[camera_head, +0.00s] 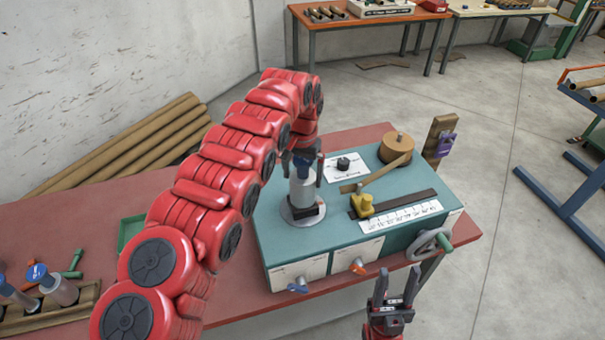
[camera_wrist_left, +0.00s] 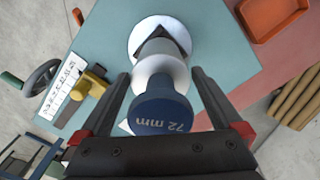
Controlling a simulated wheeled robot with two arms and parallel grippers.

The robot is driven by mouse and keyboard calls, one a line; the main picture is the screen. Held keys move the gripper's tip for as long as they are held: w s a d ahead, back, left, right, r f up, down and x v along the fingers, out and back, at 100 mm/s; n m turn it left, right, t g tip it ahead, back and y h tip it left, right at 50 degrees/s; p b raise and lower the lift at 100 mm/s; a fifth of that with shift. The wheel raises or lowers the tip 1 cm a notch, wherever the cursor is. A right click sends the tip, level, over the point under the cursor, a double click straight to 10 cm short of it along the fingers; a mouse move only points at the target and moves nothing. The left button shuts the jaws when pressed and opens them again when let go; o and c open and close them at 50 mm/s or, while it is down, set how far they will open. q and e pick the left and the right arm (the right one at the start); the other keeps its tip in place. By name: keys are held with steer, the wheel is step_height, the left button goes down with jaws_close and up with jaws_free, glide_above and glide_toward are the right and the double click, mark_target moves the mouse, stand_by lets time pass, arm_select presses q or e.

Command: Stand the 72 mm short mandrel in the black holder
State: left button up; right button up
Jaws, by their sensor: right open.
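The 72 mm mandrel (camera_wrist_left: 160,113), with a dark blue marked cap and pale body, stands upright on a light round disc (camera_head: 287,217) on the teal machine top. It also shows in the head view (camera_head: 301,189). A black block (camera_head: 307,214) shows at its base, possibly the black holder; how the mandrel seats there is hidden. My left gripper (camera_head: 303,172) points down with a finger on either side of the mandrel's upper part. My right gripper (camera_head: 392,290) is open and empty in front of the machine.
A white card with a black knob (camera_head: 343,163), a yellow clamp (camera_head: 362,204), a ruler (camera_head: 401,216) and a brown roll (camera_head: 396,147) are on the machine. A handwheel (camera_head: 430,244) is at its right front. A rack (camera_head: 48,316) with other mandrels is lower left.

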mark_target(303, 159)
arm_select(q)
steer(key=shift+w+r+b, duration=0.15)
steer(key=shift+r+b, duration=0.3)
steer(key=shift+r, duration=0.1)
step_height(303, 159, up, 5)
steer(key=shift+d+f+b, duration=0.1)
steer(key=shift+b, duration=0.65)
step_height(303, 159, up, 12)
steer(key=p, duration=1.1)
steer(key=shift+s+f, duration=0.2)
